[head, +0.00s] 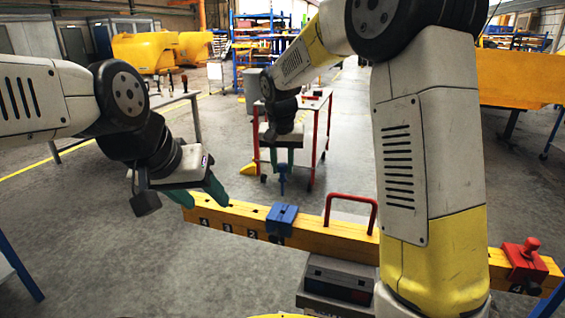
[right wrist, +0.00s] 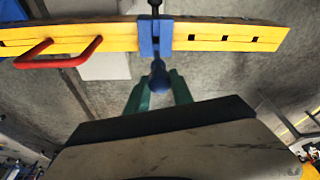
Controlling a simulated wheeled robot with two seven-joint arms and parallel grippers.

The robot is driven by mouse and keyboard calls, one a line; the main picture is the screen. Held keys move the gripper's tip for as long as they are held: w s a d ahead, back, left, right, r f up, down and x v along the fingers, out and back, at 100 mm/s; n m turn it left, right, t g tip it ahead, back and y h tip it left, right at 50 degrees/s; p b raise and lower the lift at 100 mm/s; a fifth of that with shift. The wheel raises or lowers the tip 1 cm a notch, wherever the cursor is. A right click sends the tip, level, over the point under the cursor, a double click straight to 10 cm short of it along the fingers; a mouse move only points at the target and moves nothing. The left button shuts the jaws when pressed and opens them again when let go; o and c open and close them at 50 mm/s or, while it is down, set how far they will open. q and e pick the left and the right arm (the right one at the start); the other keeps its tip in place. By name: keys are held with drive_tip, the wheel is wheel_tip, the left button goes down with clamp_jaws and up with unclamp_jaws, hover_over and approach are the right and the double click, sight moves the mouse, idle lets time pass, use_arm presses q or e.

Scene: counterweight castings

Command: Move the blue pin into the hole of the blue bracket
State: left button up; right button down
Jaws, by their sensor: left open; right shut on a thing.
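The blue bracket (head: 281,220) sits over the yellow beam (head: 330,237); it also shows in the right wrist view (right wrist: 155,38). My right gripper (head: 281,160) is shut on the blue pin (head: 282,183), which hangs upright with its lower end apart from the bracket in the head view. In the right wrist view the pin's round blue head (right wrist: 159,79) sits between the green fingers and in line with the bracket. My left gripper (head: 203,194) is open and empty near the beam's left end.
A red handle (head: 351,197) stands up from the beam, right of the bracket. A red bracket with a red pin (head: 525,257) is at the beam's right end. A dark grey box (head: 338,280) lies before the beam. A red-legged cart (head: 316,125) stands behind.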

sight(282, 193)
drive_tip(key=shift+f, duration=5.25)
drive_tip(key=shift+f, duration=0.1)
drive_tip(key=c, duration=1)
unclamp_jaws()
drive_tip(key=shift+c, duration=0.2)
drive_tip(key=shift+v, duration=3.95)
